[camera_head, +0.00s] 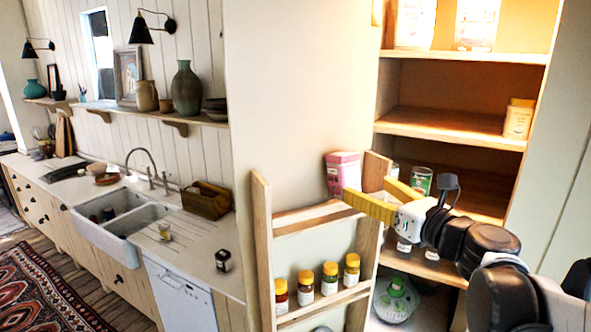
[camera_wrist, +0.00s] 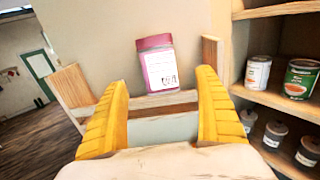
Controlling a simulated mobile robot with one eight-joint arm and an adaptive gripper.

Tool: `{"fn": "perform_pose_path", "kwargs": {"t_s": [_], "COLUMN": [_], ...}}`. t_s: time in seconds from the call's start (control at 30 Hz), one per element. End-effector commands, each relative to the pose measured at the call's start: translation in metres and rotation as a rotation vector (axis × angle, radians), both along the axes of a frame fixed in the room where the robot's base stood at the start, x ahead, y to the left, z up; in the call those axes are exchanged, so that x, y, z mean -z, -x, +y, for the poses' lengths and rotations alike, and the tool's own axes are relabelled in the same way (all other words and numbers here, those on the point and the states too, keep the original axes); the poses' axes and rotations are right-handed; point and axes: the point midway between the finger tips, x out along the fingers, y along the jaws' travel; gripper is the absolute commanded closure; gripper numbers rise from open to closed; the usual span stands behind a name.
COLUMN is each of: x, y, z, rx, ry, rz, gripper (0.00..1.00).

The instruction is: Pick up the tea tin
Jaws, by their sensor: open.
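A pink tin with a pale label, which looks like the tea tin (camera_head: 341,172), stands on the top shelf of the wooden door rack. In the wrist view the pink tin (camera_wrist: 157,62) is upright, slightly tilted in the picture, ahead of and between the yellow fingers. My gripper (camera_head: 367,190) is open and empty, just right of and in front of the tin in the head view. The wrist view shows my gripper (camera_wrist: 162,82) with its fingers spread wider than the tin, apart from it. One finger partly covers the tin's lower right in the head view.
The door rack's wooden posts (camera_head: 262,240) flank the tin. Several yellow-lidded jars (camera_head: 330,278) stand on the lower rack shelf. Pantry shelves (camera_head: 450,124) to the right hold a yellow tin (camera_head: 518,118) and cans (camera_wrist: 300,79). A counter with a sink (camera_head: 128,222) lies left.

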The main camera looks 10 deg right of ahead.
Motion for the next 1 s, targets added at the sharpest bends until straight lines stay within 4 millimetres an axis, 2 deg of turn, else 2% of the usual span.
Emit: {"fn": "perform_pose_path", "kwargs": {"t_s": [0.1,0.37,0.6,0.7,0.93,1.0], "x": [-0.002,-0.001,0.001,0.002,0.003,0.003], "y": [-0.02,-0.042,-0.075,-0.082,-0.083,-0.083], "z": [0.009,0.018,0.031,0.034,0.034,0.034], "rx": [-0.003,-0.001,-0.001,0.001,0.002,0.002], "ry": [0.0,0.001,0.001,0.001,0.001,0.001], "rz": [0.0,0.0,0.0,0.0,0.0,0.0], "gripper": [0.19,0.19,0.19,0.19,0.19,0.4]}}
